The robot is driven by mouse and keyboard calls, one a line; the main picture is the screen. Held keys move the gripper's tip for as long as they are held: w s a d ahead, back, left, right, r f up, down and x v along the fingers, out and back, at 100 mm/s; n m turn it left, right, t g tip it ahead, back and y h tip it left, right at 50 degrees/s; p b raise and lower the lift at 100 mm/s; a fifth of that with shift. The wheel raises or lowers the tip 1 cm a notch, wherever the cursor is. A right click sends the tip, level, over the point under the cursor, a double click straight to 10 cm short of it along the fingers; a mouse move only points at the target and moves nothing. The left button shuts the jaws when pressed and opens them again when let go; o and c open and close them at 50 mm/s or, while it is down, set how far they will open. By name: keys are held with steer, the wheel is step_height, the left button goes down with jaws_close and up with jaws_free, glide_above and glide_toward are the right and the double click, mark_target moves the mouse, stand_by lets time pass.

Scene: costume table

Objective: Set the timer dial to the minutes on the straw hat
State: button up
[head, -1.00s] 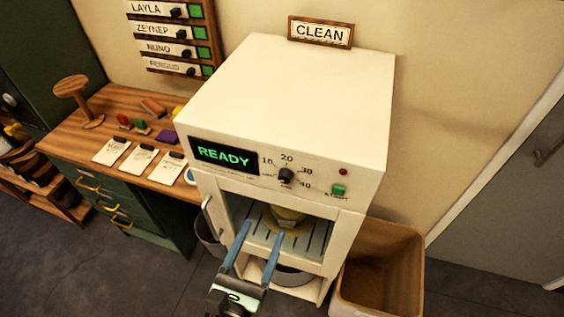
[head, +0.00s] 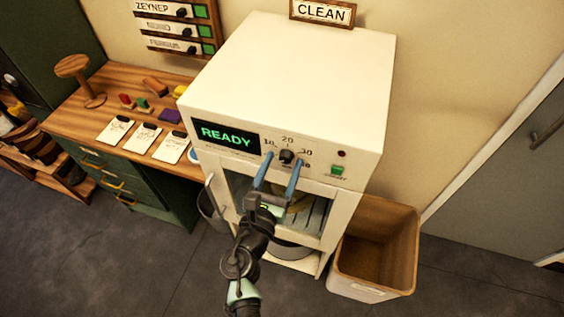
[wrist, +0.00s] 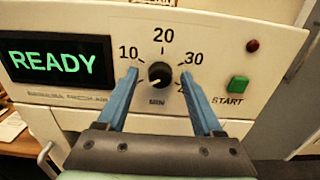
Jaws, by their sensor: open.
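The black timer dial (wrist: 159,74) is on the white machine's front panel, above "MIN"; it also shows in the head view (head: 286,157). Its light mark seems to point to the lower left. Labels 10, 20 and 30 are readable; the right finger partly covers another at lower right. My gripper (wrist: 159,88) is open, its blue fingers on either side of the dial, with visible gaps. A yellowish straw hat (head: 302,204) is inside the machine's chamber, mostly hidden behind my gripper. No minutes are readable on it.
The display (wrist: 57,62) reads READY. A green START button (wrist: 237,84) and a red lamp (wrist: 253,46) are right of the dial. A brown bin (head: 376,250) stands right of the machine; a desk with cards (head: 130,150) stands left.

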jaws_close()
stand_by(0.4)
